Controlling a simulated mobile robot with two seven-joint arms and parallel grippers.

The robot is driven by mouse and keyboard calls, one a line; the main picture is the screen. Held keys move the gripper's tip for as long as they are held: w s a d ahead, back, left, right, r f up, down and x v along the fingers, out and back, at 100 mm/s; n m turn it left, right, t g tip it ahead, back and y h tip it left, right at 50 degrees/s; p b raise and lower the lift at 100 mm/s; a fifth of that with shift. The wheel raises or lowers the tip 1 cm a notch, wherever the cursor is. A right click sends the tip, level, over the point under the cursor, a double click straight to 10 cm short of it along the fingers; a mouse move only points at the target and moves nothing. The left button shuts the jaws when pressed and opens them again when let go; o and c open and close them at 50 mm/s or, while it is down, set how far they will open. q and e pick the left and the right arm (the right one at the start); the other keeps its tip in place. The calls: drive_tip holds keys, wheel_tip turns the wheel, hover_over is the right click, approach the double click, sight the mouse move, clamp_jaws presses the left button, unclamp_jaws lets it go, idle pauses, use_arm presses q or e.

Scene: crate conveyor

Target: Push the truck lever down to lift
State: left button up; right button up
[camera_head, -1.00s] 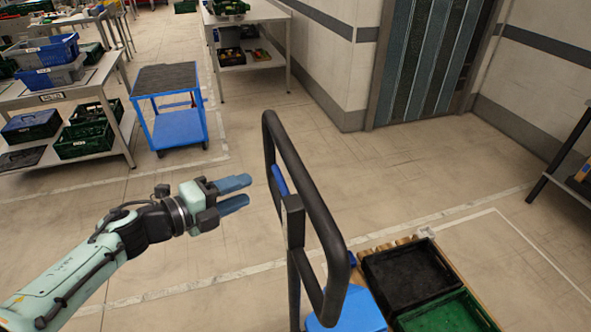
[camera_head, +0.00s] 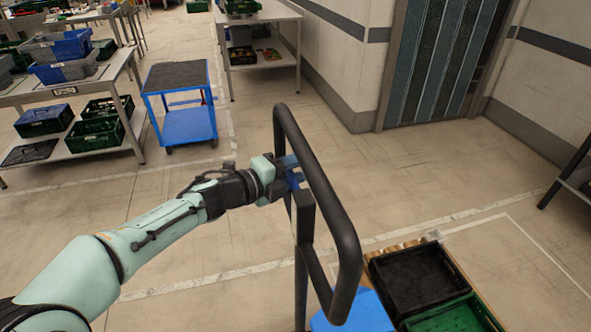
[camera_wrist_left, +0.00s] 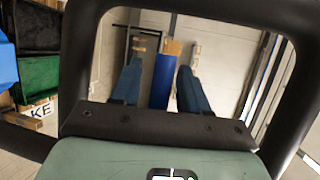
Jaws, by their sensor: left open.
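The pallet truck's black loop handle (camera_head: 345,235) stands upright right of centre in the head view. Its blue lever (camera_head: 293,181) sits inside the loop, partly hidden by my left gripper. My left gripper (camera_head: 292,162) is at the handle's left side, its blue fingers reaching to the loop. In the left wrist view the two fingers of my left gripper (camera_wrist_left: 156,88) are spread apart, with the blue lever (camera_wrist_left: 161,80) showing between them and the black loop (camera_wrist_left: 77,60) framing them. I cannot tell whether they touch the lever. My right gripper is not in view.
A black crate (camera_head: 412,277) and a green crate (camera_head: 450,318) sit on a wooden pallet at the truck. A blue cart (camera_head: 187,127) and a grey table (camera_head: 130,60) stand at the back left. Floor is clear beyond the handle.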

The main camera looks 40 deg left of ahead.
sight(297, 184)
use_arm(q)
clamp_jaws()
drive_tip(key=f+n+p, duration=0.1)
drive_tip(key=p, duration=0.1)
drive_tip(key=f+n+g+p, duration=0.1)
drive_tip(key=p, duration=0.1)
drive_tip(key=f+n+g+p, duration=0.1)
drive_tip(key=p, duration=0.2)
drive_tip(key=shift+s+d+f+h, duration=0.25)
drive_tip(key=shift+d+f+h, duration=0.05)
drive_tip(key=shift+h, duration=0.1)
unclamp_jaws()
drive_tip(key=shift+f, duration=0.1)
